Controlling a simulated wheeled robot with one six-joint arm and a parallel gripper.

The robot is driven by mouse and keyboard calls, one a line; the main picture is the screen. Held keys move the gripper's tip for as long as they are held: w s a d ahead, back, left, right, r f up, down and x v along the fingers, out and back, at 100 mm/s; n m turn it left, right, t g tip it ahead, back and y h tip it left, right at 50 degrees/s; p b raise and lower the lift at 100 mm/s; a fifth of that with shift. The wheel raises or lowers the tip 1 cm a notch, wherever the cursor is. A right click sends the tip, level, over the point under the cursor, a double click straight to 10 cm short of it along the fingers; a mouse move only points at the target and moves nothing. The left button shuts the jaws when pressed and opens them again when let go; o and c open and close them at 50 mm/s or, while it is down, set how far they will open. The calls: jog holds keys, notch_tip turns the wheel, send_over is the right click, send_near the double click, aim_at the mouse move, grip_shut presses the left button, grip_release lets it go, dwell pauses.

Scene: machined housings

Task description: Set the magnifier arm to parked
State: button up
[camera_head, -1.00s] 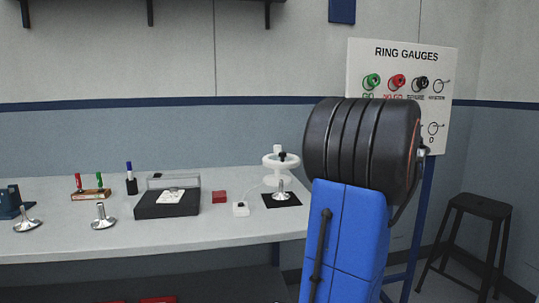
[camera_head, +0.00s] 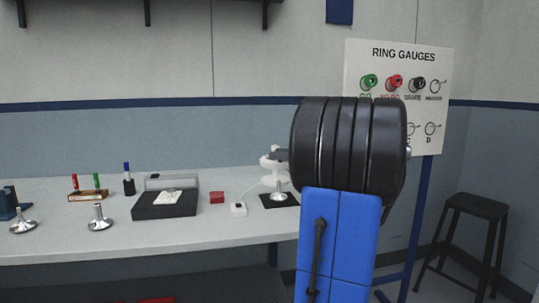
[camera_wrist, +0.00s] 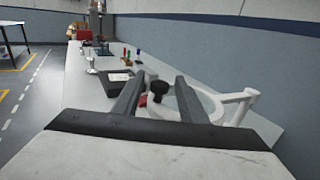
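The magnifier arm shows as a white ring-shaped head (camera_head: 268,163) on a white stand at the right end of the bench, partly hidden by my arm. In the wrist view its white ring and arm (camera_wrist: 238,98) lie ahead and to the right. A black knob (camera_wrist: 158,91) stands by the ring, between my fingers in that picture. My gripper (camera_wrist: 154,82) is open, with its two dark fingers apart on either side of the knob. I cannot tell whether they touch it. In the head view a dark gripper part (camera_head: 281,154) shows beside the white head.
A ring gauge board (camera_head: 397,95) and a stool (camera_head: 472,210) stand at right.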

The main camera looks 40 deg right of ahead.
aim_at(269, 161)
jog(key=shift+x, duration=2.15)
jog(key=shift+c, duration=0.6)
grip_shut()
